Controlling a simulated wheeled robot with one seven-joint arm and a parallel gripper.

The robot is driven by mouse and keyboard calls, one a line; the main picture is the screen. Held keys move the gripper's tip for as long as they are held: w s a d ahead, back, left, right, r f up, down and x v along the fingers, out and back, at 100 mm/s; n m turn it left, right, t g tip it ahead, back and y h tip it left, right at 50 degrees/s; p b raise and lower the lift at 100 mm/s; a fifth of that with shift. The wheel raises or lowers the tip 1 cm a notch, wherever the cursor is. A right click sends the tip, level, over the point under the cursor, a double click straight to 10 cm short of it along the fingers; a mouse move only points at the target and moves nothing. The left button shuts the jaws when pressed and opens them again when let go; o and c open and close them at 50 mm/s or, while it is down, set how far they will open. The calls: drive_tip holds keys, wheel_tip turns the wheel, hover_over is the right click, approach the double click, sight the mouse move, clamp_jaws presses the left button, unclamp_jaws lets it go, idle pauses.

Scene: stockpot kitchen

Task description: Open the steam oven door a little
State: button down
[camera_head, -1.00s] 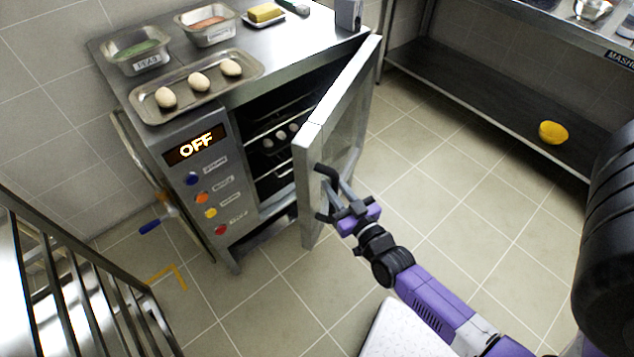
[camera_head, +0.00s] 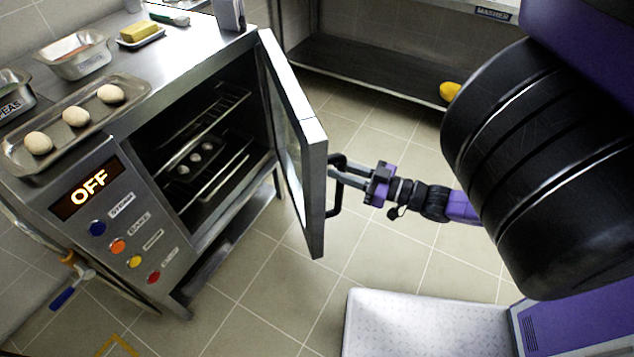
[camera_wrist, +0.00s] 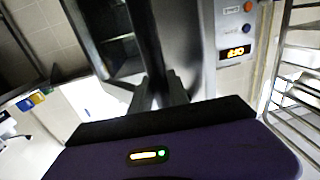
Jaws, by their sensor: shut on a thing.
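The steam oven (camera_head: 130,215) stands at the left in the head view, its display reading OFF. Its door (camera_head: 298,150) is swung wide open, hinged at the far right side of the oven, and the inside shows racks and a tray with several small pale pieces. My gripper (camera_head: 337,176) is shut on the black door handle (camera_head: 336,207) on the outer face of the door. In the wrist view the oven's OFF display (camera_wrist: 236,52) shows at the upper right, and the gripper fingers (camera_wrist: 160,92) reach forward; their tips are hard to make out there.
On the oven top are a tray (camera_head: 20,155) with three pale dough balls, metal containers (camera_head: 75,62), and a butter dish (camera_head: 140,40). A steel shelf (camera_head: 370,75) with a yellow bowl (camera_head: 450,91) stands behind. Floor is clear below the door.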

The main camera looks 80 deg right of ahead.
drive_tip(key=s+d+b, duration=0.1)
drive_tip(key=s+d, duration=0.4)
drive_tip(key=shift+s, duration=0.4)
drive_tip(key=shift+d, duration=0.1)
drive_tip(key=c, duration=1.3)
unclamp_jaws()
drive_tip(key=shift+o, duration=0.2)
drive_tip(key=v, duration=0.7)
drive_tip(key=shift+s, duration=0.35)
drive_tip(key=shift+w+a, duration=0.1)
drive_tip(key=shift+a, duration=0.15)
